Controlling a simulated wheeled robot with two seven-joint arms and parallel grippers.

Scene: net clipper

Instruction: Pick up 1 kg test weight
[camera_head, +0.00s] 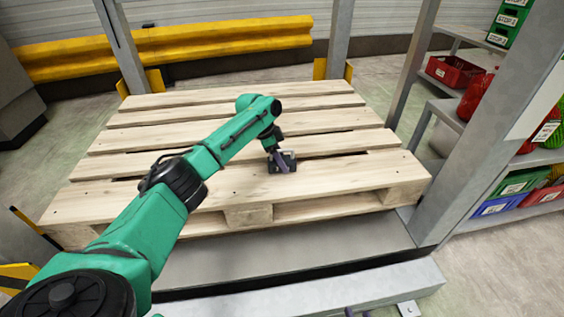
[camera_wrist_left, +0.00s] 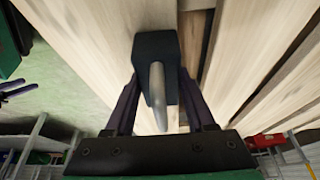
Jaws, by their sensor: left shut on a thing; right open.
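The 1 kg test weight (camera_head: 288,163) is a small dark block on the near part of the wooden pallet. In the left wrist view the weight (camera_wrist_left: 157,47) is a dark block with a pale grey handle bar. My left gripper (camera_head: 277,158) reaches down to it from the left. In the wrist view its purple fingers (camera_wrist_left: 160,100) lie on both sides of the block, shut on it. I cannot tell whether the weight is clear of the boards. The tips of my right gripper (camera_head: 357,312) show at the bottom edge, apart and empty.
The pallet (camera_head: 150,205) has gaps between its boards and is otherwise clear. A grey post (camera_head: 490,130) stands at the right, with shelves of coloured bins (camera_head: 455,70) beyond. A yellow barrier (camera_head: 200,42) runs along the back.

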